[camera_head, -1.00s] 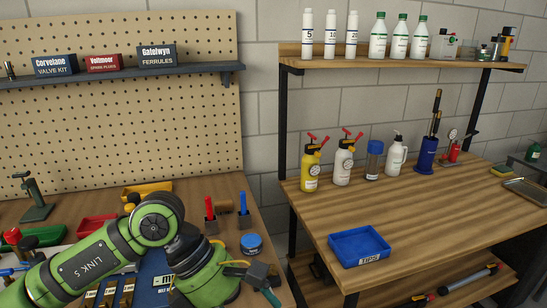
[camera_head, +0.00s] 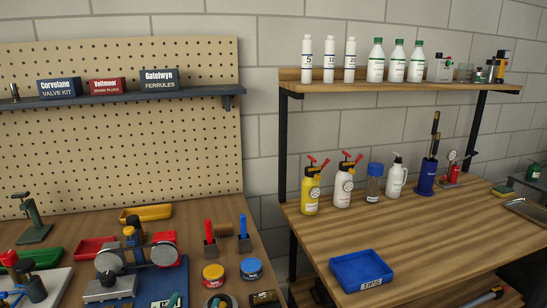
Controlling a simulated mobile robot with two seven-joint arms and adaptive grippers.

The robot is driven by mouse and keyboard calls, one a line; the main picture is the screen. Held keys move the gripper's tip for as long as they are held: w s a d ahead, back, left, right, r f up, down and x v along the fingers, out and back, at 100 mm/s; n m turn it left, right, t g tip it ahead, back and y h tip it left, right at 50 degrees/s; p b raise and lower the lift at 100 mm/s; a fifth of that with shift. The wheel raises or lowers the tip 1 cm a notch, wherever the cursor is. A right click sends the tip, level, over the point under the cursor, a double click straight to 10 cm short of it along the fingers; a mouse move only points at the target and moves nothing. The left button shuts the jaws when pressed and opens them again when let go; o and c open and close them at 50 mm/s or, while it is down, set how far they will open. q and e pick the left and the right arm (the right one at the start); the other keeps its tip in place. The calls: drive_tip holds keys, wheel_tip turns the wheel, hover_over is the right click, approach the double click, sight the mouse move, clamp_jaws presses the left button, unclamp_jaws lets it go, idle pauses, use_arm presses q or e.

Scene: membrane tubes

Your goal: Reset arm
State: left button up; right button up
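Neither my left nor my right gripper shows in the head view, and no part of either arm can be made out. The left workbench (camera_head: 72,222), where an arm was before, is unobstructed. Whether my grippers hold anything is hidden.
The right table (camera_head: 440,235) carries a blue tray (camera_head: 361,271), a yellow spray bottle (camera_head: 310,192), a white spray bottle (camera_head: 343,189) and other containers at its back. A shelf (camera_head: 400,89) with bottles hangs above it. A gap separates the two benches.

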use_arm(q)
drive_tip(key=s+a+f+n+g+y, duration=0.1)
drive_tip(key=s+a+f+n+g, duration=0.15)
drive_tip(key=s+f+g, duration=0.6)
drive_tip(key=s+a+f+n+g, duration=0.2)
drive_tip(key=s+f+n+g, duration=0.15)
drive_tip(key=s+f, duration=0.95)
drive_tip(key=s+f+m+g, duration=0.1)
drive_tip(key=s+f+g, duration=0.15)
drive_tip(key=f, duration=2.05)
drive_tip(key=s+a+f, duration=0.2)
drive_tip(key=s+f, duration=1.1)
drive_tip(key=s, duration=0.2)
drive_tip(key=shift+s+a+g, duration=0.25)
drive_tip(key=shift+s+g, duration=0.05)
drive_tip(key=shift+g, duration=0.05)
drive_tip(key=shift+f, duration=0.1)
